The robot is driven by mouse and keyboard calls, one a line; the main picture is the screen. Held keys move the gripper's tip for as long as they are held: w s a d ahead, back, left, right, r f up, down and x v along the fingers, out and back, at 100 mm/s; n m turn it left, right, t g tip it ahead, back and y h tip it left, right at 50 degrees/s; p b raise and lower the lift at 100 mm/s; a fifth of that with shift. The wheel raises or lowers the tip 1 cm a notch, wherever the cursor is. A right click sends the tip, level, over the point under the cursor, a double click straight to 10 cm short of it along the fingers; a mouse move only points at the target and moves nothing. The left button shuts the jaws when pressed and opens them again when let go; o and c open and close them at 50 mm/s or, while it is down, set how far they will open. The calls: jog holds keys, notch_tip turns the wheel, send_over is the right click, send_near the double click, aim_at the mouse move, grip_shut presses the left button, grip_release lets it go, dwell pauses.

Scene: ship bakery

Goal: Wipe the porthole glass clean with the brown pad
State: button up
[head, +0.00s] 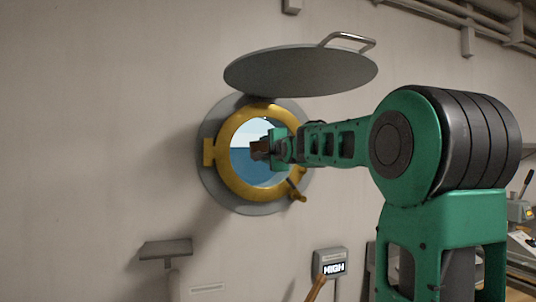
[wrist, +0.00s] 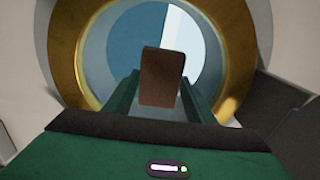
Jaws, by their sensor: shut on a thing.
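The porthole has a brass ring (head: 223,178) on a grey wall flange, and its glass (head: 243,170) shows blue sea and pale sky. In the wrist view the glass (wrist: 125,52) fills the middle, inside the brass ring (wrist: 64,55). My gripper (head: 268,148) is in front of the glass, right of its middle. In the wrist view my gripper (wrist: 160,100) is shut on the brown pad (wrist: 162,78), which stands upright between the fingers. The pad (head: 258,148) faces the glass; I cannot tell whether it touches it. The pad and fingers hide part of the glass.
A round grey cover (head: 300,72) with a handle is raised above the porthole. A brass latch (head: 297,192) juts at the ring's lower right. A small shelf (head: 166,249) and a box reading HIGH (head: 331,263) are below. Pipes run along the upper right.

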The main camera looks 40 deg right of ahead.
aim_at(252, 149)
jog(key=shift+w+a, duration=0.25)
jog(key=shift+a, duration=0.5)
jog(key=shift+w+a, duration=0.25)
jog(key=shift+a, duration=0.5)
jog(key=shift+w+a, duration=0.25)
jog(key=shift+a, duration=0.5)
jog(key=shift+v, duration=3)
jog(key=shift+s+d+r, duration=0.1)
jog(key=shift+d, duration=0.05)
jog(key=v, duration=0.3)
